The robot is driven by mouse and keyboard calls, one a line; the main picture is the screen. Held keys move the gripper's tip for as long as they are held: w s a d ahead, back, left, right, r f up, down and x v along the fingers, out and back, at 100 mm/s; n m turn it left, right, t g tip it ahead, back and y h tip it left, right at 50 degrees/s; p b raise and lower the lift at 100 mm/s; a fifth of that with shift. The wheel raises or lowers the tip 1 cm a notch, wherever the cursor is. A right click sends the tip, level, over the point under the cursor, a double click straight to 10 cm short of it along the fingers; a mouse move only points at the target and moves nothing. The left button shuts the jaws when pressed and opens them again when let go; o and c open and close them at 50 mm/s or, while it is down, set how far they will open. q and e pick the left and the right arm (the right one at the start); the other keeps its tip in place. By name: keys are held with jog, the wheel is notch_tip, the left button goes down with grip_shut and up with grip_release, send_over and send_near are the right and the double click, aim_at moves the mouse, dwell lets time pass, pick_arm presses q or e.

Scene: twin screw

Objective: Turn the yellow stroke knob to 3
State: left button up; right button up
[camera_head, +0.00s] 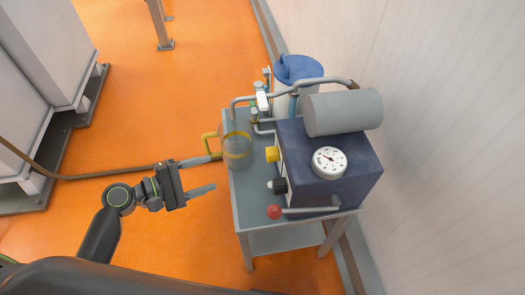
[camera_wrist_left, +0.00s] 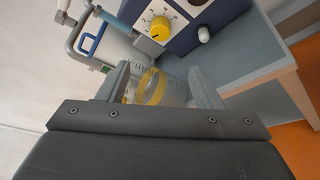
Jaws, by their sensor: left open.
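The yellow stroke knob (camera_head: 272,154) sits on the left face of the dark blue box (camera_head: 332,185). In the left wrist view the knob (camera_wrist_left: 160,29) shows face-on at the top, on a white dial plate with numbers around it; the numbers are too small to read surely. My left gripper (camera_head: 214,174) is open and empty, left of the cart and apart from the knob. In the left wrist view its two fingers (camera_wrist_left: 160,85) stand wide apart, with the clear jug beyond them. My right gripper is not in view.
A clear jug (camera_head: 237,146) with a yellow handle stands on the grey cart (camera_head: 246,207), between my left gripper and the box. A red ball-ended lever (camera_head: 274,212), a black knob (camera_head: 279,187), a white gauge (camera_head: 329,162) and pipes are close by.

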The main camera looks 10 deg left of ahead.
aim_at(272, 154)
pick_arm(q)
jog(key=x, duration=1.7)
jog(key=shift+d, duration=0.2)
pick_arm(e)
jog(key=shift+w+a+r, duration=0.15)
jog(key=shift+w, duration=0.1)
pick_arm(q)
jog(key=shift+w, duration=0.1)
jog(key=shift+f, duration=0.1)
jog(key=c, duration=0.9)
jog(key=shift+c, duration=0.4)
jog(key=shift+b, duration=0.35)
